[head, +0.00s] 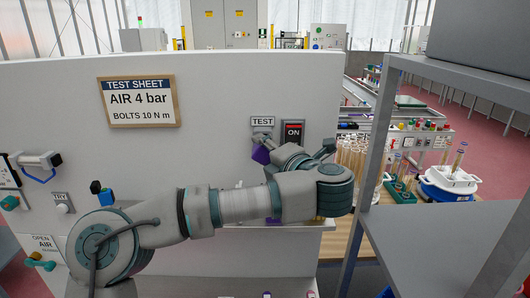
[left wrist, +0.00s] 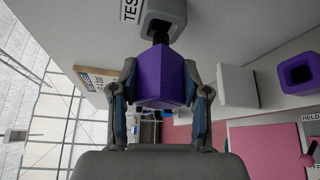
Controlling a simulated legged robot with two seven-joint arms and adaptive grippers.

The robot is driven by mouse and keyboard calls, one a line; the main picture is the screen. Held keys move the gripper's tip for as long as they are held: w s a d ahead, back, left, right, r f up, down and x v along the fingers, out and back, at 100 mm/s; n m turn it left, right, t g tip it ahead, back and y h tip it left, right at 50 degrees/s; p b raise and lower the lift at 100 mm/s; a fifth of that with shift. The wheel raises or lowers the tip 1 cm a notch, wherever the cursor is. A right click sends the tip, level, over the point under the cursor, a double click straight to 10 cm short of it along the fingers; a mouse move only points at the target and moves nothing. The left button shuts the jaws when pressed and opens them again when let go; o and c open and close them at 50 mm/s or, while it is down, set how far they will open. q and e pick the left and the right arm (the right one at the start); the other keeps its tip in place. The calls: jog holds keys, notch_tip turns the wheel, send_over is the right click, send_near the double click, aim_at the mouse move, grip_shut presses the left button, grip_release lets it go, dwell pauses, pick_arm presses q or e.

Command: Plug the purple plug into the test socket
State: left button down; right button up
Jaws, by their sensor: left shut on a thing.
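The purple plug (head: 261,154) is in my left gripper (head: 273,152), in front of the white panel below the TEST label. In the left wrist view the purple plug (left wrist: 162,80) sits between both fingers of my left gripper (left wrist: 161,74), which are shut on its sides. The test socket (head: 262,136) is a grey block under the TEST label; it also shows at the top of the left wrist view (left wrist: 172,8). The plug's dark tip (left wrist: 160,34) meets the socket's dark opening; I cannot tell how deep it sits. My right gripper is not in view.
A red ON switch (head: 293,131) is right of the socket. A second purple square piece (left wrist: 299,73) shows at the right of the left wrist view. A test sheet (head: 138,102) hangs at left. A grey metal shelf (head: 420,235) stands close at right.

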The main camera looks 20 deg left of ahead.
pick_arm(q)
jog(key=shift+w, duration=0.15)
jog(key=shift+w+a+p, duration=0.25)
jog(key=shift+w+p, duration=0.1)
jog(key=shift+w, duration=0.4)
jog(key=shift+w+a+p, duration=0.2)
jog(key=shift+w+p, duration=0.15)
jog(key=shift+w, duration=0.35)
jog(key=shift+c, duration=2.4)
grip_release()
jog(key=shift+w, duration=0.15)
